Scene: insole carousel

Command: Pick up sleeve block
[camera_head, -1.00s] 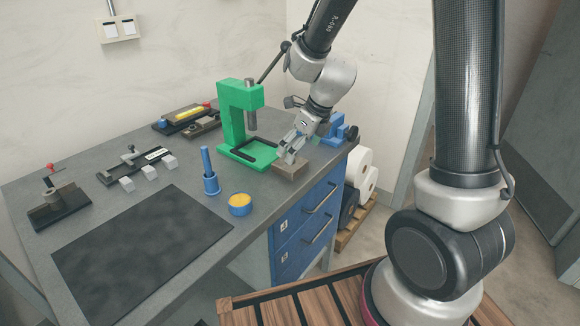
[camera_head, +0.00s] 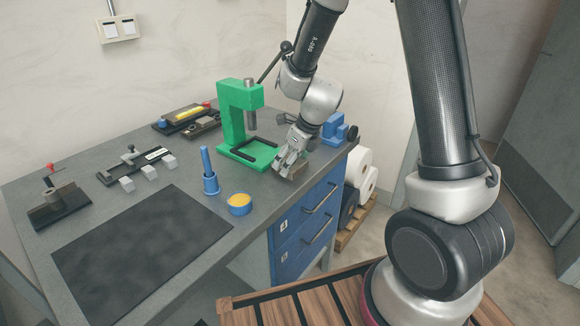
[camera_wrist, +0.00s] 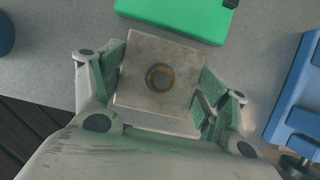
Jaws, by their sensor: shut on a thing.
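The sleeve block is a brown-grey square block (camera_wrist: 155,92) with a round ringed hole in its top. In the head view the block (camera_head: 300,172) shows partly behind my fingers, at the bench's front right edge beside the green press. My gripper (camera_head: 285,160) is shut on it. In the wrist view my gripper (camera_wrist: 160,95) has a green-padded finger on the left and right sides of the block. I cannot tell whether the block touches the bench top.
The green press (camera_head: 232,115) stands just behind the block; its base also shows in the wrist view (camera_wrist: 180,15). A blue vise-like device (camera_head: 335,128) is to the right. A blue holder (camera_head: 211,185) and a yellow-filled cup (camera_head: 240,210) stand left. A dark mat (camera_head: 140,245) lies clear.

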